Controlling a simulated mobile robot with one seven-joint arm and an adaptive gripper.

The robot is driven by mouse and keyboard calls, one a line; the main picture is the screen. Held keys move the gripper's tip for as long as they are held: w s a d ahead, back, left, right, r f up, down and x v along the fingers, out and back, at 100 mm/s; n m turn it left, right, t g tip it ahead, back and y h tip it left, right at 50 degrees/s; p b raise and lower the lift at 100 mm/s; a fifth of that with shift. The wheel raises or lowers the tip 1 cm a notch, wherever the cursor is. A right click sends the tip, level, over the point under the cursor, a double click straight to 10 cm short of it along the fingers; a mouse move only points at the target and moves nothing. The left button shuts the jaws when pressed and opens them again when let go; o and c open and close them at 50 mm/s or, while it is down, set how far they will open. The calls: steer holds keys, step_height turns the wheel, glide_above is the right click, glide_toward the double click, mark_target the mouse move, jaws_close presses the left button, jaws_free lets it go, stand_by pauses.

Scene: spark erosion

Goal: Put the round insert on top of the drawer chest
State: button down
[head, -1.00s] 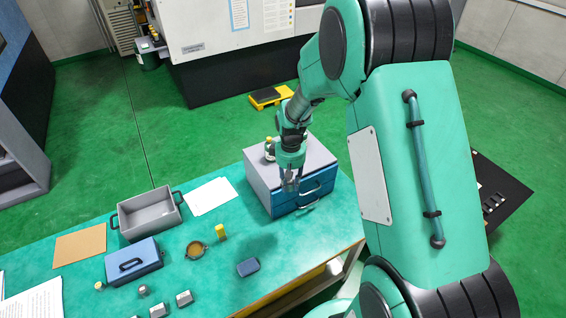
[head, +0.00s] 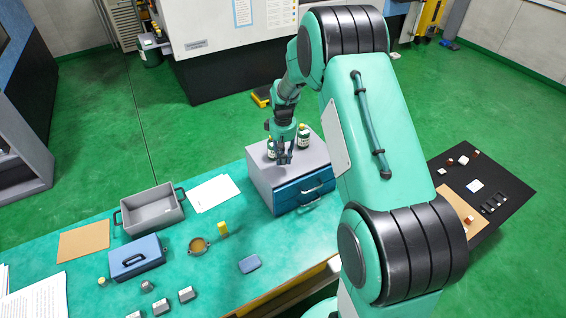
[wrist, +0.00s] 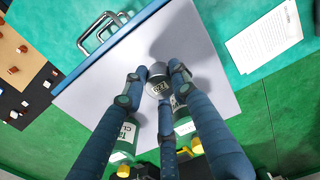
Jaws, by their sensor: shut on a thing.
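In the head view my gripper (head: 284,160) is over the top of the drawer chest, and the insert is too small to make out there. The drawer chest (head: 262,184) has a grey top and blue drawer fronts with handles; its pale top fills the middle of the wrist view (wrist: 215,65). I cannot tell whether the insert touches the top.
Two green bottles with white labels, one left (head: 271,149) and one right (head: 303,136), stand on the chest's rear part, close to my fingers. The top is clear elsewhere. A grey bin (head: 152,211), a blue box (head: 137,258) and paper (head: 214,194) lie left on the green table.

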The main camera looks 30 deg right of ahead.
mark_target(283, 163)
steer(key=shift+w, duration=0.2)
steer(key=shift+f, duration=1.75)
steer(key=shift+f, duration=0.15)
steer(key=c, duration=1.4)
jaws_free()
step_height(283, 163, up, 12)
steer(key=shift+r, duration=0.15)
